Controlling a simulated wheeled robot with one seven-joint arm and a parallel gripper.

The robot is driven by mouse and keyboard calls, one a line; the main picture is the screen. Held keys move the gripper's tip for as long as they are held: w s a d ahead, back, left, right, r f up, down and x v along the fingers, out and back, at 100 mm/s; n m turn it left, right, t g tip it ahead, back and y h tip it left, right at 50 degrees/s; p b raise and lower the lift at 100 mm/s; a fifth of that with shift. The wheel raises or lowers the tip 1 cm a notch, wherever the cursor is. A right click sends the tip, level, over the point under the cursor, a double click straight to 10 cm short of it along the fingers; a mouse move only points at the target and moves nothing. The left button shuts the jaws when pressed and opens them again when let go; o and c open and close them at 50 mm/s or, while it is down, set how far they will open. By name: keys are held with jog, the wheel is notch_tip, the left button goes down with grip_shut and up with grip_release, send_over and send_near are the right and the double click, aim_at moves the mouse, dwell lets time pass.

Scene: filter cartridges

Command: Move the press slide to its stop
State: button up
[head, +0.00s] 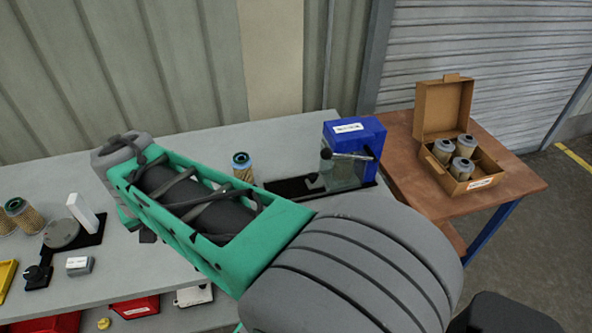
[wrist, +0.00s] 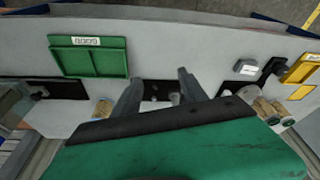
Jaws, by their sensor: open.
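The blue press (head: 361,137) stands at the right end of the bench in the head view, with a lever and a clear grey part at its front. Its black base (head: 290,190) runs left from it. A small dark piece on this base may be the press slide (head: 314,181); its exact position is unclear. In the wrist view a black base with a dark knob (wrist: 39,93) shows at the left edge, probably the same press. My gripper (wrist: 160,77) is open and empty, apart from the press, above a black fixture. My arm hides it in the head view.
One cartridge (head: 242,165) stands left of the press. A green bin (wrist: 112,62) lies on the bench. A grey box (head: 79,266), a yellow tray (head: 6,277) and more cartridges (head: 22,213) are at the left. An open carton (head: 487,180) sits on the brown side table.

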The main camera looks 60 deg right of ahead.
jog(key=w+d+r+m+g+h+p, duration=0.1)
jog(key=w+d+m, duration=0.1)
jog(key=d+m, duration=0.6)
jog(key=m+g+p, duration=0.3)
jog(key=m+g, duration=0.3)
jog(key=m, duration=1.2)
send_near(312, 176)
jog(key=d, duration=0.1)
jog(key=shift+y, duration=0.3)
jog(key=p+x, duration=0.1)
jog(key=x, duration=0.6)
jog(key=shift+s, duration=0.2)
jog(key=shift+s+f, duration=0.1)
jog(key=shift+f, duration=0.4)
jog(key=shift+c, duration=0.5)
grip_shut()
